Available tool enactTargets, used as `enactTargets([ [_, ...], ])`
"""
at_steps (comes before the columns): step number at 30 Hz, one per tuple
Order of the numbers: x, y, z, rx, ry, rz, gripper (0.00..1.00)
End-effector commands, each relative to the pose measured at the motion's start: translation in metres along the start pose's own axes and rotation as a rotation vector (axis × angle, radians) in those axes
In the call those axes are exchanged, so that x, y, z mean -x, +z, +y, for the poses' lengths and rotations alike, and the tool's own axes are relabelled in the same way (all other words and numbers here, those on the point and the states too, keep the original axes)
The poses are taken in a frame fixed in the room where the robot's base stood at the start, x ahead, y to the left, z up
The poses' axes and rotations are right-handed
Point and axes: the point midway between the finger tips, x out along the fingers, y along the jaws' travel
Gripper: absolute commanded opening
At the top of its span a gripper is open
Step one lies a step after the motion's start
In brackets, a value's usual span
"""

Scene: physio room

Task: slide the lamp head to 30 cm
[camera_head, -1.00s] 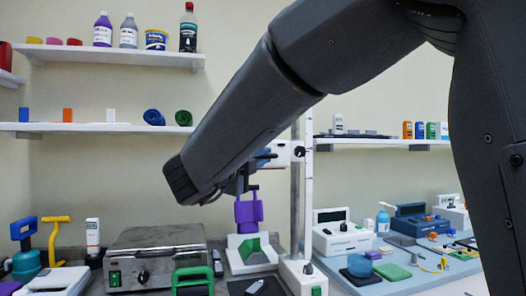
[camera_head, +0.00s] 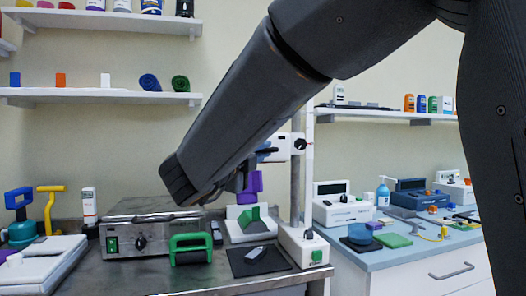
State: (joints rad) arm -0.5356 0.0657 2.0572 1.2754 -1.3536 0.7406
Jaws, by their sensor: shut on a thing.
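The lamp stand has a grey pole with a white scale strip (camera_head: 309,165) beside it and a white base (camera_head: 303,247) with a green button. The lamp head's white carriage (camera_head: 287,147), with a black knob, sits partway up the pole, well above the base. A blue part shows at its left, partly behind my arm. My gripper (camera_head: 247,176) is at the left of the carriage, shut on the lamp head. My dark forearm hides most of the fingers and the grip itself. The scale numbers are too small to read.
A black mat (camera_head: 262,260), a green-handled roller (camera_head: 191,248) and a metal box (camera_head: 150,225) are on the metal table. A blue counter (camera_head: 400,252) stands right.

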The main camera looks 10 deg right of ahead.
Motion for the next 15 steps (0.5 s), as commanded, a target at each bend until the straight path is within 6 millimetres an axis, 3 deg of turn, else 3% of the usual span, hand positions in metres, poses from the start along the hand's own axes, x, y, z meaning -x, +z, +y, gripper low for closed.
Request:
enactTargets([
  [2,0.0015,-0.0012,0.0090,0.011,0.013,0.001,0.00],
  [3,0.0016,-0.0012,0.0093,0.011,0.014,0.000,0.16],
  [4,0.0016,-0.0012,0.0093,0.011,0.014,0.000,0.19],
  [15,0.0007,-0.0009,0.0062,0.007,0.009,0.000,0.19],
])
